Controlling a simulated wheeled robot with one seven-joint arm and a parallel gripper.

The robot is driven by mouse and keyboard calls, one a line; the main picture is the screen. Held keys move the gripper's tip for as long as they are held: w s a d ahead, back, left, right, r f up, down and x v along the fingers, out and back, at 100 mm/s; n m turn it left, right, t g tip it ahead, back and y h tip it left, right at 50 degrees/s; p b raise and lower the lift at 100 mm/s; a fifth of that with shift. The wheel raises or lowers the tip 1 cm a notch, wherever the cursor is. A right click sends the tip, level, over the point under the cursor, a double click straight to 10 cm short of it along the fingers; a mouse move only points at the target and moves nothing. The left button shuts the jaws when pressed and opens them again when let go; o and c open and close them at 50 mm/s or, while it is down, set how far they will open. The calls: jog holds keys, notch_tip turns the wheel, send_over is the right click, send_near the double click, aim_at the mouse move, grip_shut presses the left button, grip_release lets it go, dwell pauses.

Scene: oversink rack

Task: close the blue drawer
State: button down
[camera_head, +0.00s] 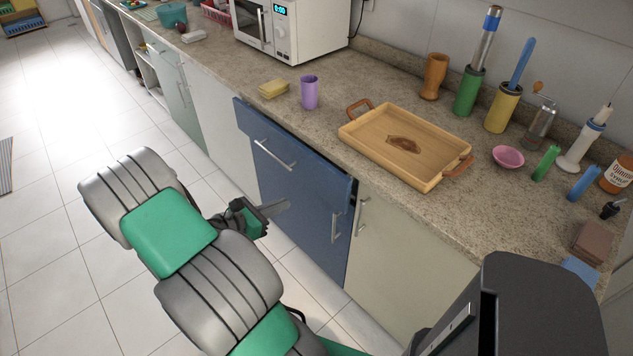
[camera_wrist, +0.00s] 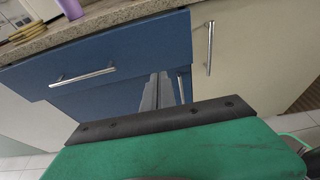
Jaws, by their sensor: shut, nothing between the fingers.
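The blue drawer (camera_head: 300,168) is the top front of a blue cabinet under the counter. It stands slightly out from the counter, with a narrow dark gap behind its top edge. Its metal bar handle (camera_head: 273,155) is on the front. In the wrist view the blue drawer (camera_wrist: 135,45) spans the upper left, with its handle (camera_wrist: 82,77) left of my fingers. My gripper (camera_head: 288,205) is shut and empty, in front of the blue cabinet and below the drawer handle in the head view. In the wrist view the gripper (camera_wrist: 160,90) points toward the blue front; contact cannot be told.
A blue door (camera_head: 310,235) with a vertical handle is below the drawer. A pale cabinet door (camera_head: 405,260) is to its right. The counter holds a wooden tray (camera_head: 375,152), a purple cup (camera_head: 309,92) and a microwave (camera_head: 300,30).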

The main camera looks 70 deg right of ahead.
aim_at(325, 185)
jog(key=x, duration=0.4)
jog(key=r+x, duration=0.1)
jog(key=x, duration=0.9)
jog(key=shift+s+d+r, duration=0.1)
jog(key=shift+d+r, duration=0.05)
jog(key=shift+r, duration=0.05)
